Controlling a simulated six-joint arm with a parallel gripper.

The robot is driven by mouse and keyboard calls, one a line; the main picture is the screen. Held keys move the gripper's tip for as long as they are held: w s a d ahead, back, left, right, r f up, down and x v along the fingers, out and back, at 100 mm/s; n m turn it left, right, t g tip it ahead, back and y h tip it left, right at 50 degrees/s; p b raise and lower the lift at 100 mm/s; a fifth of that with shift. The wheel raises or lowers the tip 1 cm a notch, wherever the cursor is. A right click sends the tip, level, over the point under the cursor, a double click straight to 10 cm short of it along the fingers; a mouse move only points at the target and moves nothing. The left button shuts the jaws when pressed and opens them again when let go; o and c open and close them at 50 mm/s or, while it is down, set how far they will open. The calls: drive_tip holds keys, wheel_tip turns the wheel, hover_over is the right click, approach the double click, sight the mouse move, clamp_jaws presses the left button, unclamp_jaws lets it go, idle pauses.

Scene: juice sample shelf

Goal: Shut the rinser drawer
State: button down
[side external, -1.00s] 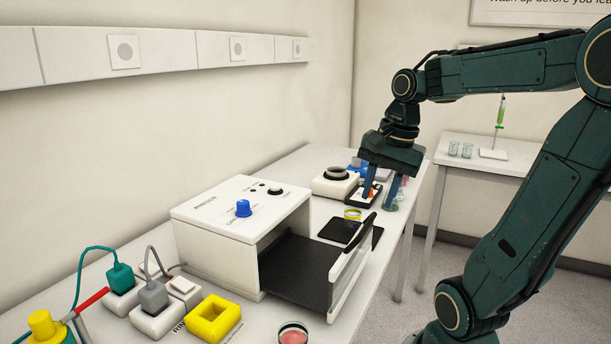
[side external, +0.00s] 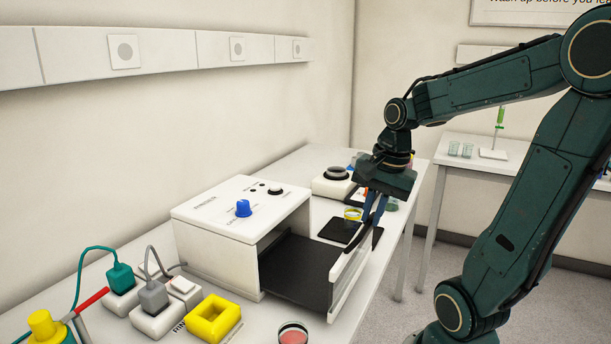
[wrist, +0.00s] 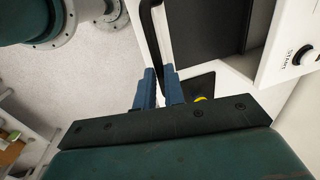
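The rinser (side external: 225,235) is a white box with a blue knob on the table. Its drawer (side external: 300,270) is pulled out to the right, showing a black inside. The white drawer front (side external: 345,290) carries a dark handle (side external: 360,233), which also shows as a black bar in the wrist view (wrist: 148,25). My gripper (side external: 371,215) is above the table by the far end of the drawer front.
A black mat (side external: 340,230) with a yellow-rimmed dish (side external: 353,214) lies just beyond the drawer. A yellow block (side external: 213,320) and a dish with red contents (side external: 292,335) stand in front of the rinser. The floor side right of the drawer front is clear.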

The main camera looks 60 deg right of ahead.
drive_tip(key=shift+w, duration=0.1)
drive_tip(key=w, duration=1.6)
drive_tip(key=shift+r, duration=0.1)
drive_tip(key=c, duration=1.7)
unclamp_jaws()
drive_tip(key=shift+w, duration=0.15)
drive_tip(key=shift+o, duration=1.1)
drive_tip(key=s+r, duration=0.3)
drive_tip(key=r, duration=1)
drive_tip(key=shift+r, duration=0.25)
drive_tip(key=shift+a, duration=0.15)
